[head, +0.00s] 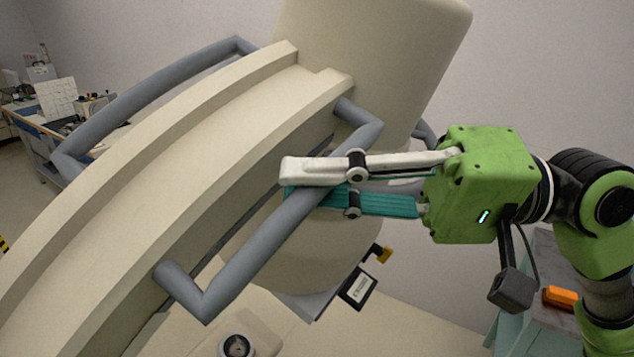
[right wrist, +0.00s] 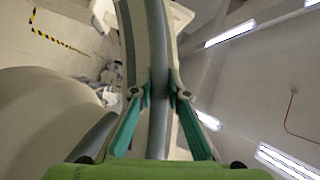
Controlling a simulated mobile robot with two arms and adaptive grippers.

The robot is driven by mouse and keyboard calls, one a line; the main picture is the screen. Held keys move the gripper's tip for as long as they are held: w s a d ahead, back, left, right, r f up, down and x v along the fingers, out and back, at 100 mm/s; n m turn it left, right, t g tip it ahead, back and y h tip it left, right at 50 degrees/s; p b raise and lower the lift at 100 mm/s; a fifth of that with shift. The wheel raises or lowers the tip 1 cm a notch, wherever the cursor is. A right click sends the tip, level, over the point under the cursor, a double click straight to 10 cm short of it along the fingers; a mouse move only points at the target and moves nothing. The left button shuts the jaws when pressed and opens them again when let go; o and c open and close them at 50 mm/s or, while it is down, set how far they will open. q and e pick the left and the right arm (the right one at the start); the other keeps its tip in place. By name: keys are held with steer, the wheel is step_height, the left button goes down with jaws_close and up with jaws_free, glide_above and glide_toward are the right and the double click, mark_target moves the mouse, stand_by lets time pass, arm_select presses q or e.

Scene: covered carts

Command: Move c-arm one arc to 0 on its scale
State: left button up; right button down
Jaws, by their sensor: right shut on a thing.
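The cream c-arm arc (head: 175,150) sweeps across the head view from lower left to upper middle. A grey bar handle (head: 250,255) stands off its right side, and a second grey handle (head: 150,95) is on the far side. My right gripper (head: 290,180) is shut around the upper half of the near handle. The right wrist view shows the same handle (right wrist: 158,135) between the two teal-padded fingers (right wrist: 160,93). No scale or zero mark can be read in either view. My left gripper is not in view.
A large cream housing (head: 375,45) stands behind the arc. A black device with a label (head: 358,288) and a yellow part sit below it. A teal cart (head: 540,320) with an orange item (head: 560,297) is at lower right. A cluttered blue cart (head: 45,125) is far left.

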steer(key=shift+s+a+f, duration=0.35)
steer(key=shift+s+f, duration=0.2)
steer(key=c, duration=2)
jaws_free()
steer(key=shift+a, duration=0.2)
steer(key=shift+o, duration=0.2)
steer(key=shift+s+a+r, duration=0.1)
steer(key=shift+s+r, duration=0.05)
steer(key=shift+r, duration=0.05)
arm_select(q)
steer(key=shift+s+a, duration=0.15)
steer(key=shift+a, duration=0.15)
arm_select(e)
steer(key=shift+w+d, duration=0.2)
steer(key=shift+d, duration=0.05)
steer(key=s+d, duration=0.1)
steer(key=d, duration=1)
steer(key=shift+d, duration=0.25)
steer(key=shift+s+r, duration=0.1)
